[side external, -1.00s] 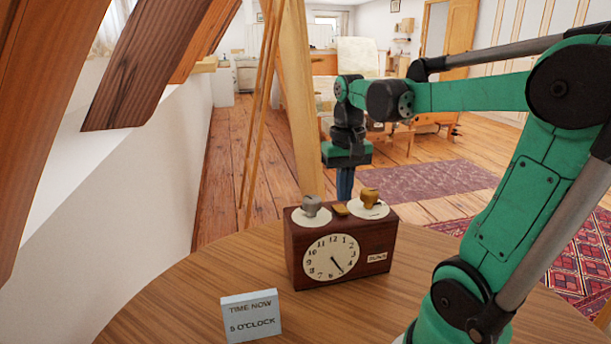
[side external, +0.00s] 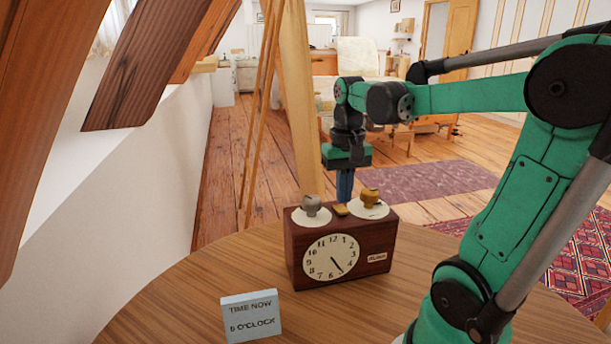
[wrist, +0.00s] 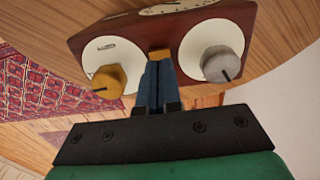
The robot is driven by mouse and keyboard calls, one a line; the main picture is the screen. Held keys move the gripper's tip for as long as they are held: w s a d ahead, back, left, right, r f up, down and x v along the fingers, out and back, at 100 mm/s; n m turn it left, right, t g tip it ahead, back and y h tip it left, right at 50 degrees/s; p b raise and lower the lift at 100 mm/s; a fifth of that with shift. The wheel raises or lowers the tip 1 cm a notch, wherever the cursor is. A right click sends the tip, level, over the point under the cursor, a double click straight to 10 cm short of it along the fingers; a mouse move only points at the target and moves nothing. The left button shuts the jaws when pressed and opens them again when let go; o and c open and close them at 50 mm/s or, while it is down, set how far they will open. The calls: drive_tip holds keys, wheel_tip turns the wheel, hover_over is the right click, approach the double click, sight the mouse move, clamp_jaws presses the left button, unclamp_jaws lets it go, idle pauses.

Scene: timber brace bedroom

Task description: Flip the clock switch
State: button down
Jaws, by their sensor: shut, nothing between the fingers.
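The clock (side external: 300,250) is a dark wooden box standing upright on the round table, with a cream dial on its front. On its top are a grey knob (side external: 312,205) on the left and a yellow knob (side external: 369,197) on the right, each on a white disc. Between them is a small yellow switch (side external: 340,210), which also shows in the wrist view (wrist: 159,54). My gripper (side external: 344,198) points down with its blue fingers together and empty. The fingertips are right at the switch, on its rear side; whether they touch cannot be told. In the wrist view, my gripper (wrist: 157,68) hides part of the switch.
A small card (side external: 251,316) reading "TIME NOW 5 O'CLOCK" stands on the wooden table (side external: 190,300) in front of the clock. Slanted timber beams and a white wall are at the left. The table left of the clock is clear.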

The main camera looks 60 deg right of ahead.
sight(343, 210)
drive_tip(key=shift+f, duration=0.95)
idle(0.3)
drive_tip(key=shift+r, duration=3.5)
drive_tip(key=w+a+f+n+t, duration=0.1)
drive_tip(key=a, duration=0.1)
drive_tip(key=w+a+f+n+t, duration=0.1)
drive_tip(key=a+n, duration=0.1)
drive_tip(key=a, duration=0.1)
drive_tip(key=w+a+f+n+t+h, duration=0.1)
drive_tip(key=a, duration=0.1)
drive_tip(key=shift+w+a+f, duration=0.15)
drive_tip(key=shift+w+f, duration=0.05)
drive_tip(key=shift+f, duration=0.2)
drive_tip(key=w+a+f+n+t+y, duration=0.1)
drive_tip(key=a+f+n+t, duration=0.2)
drive_tip(key=a, duration=0.5)
drive_tip(key=shift+f+n+t, duration=0.3)
drive_tip(key=shift+n+t, duration=0.2)
drive_tip(key=shift+n, duration=0.5)
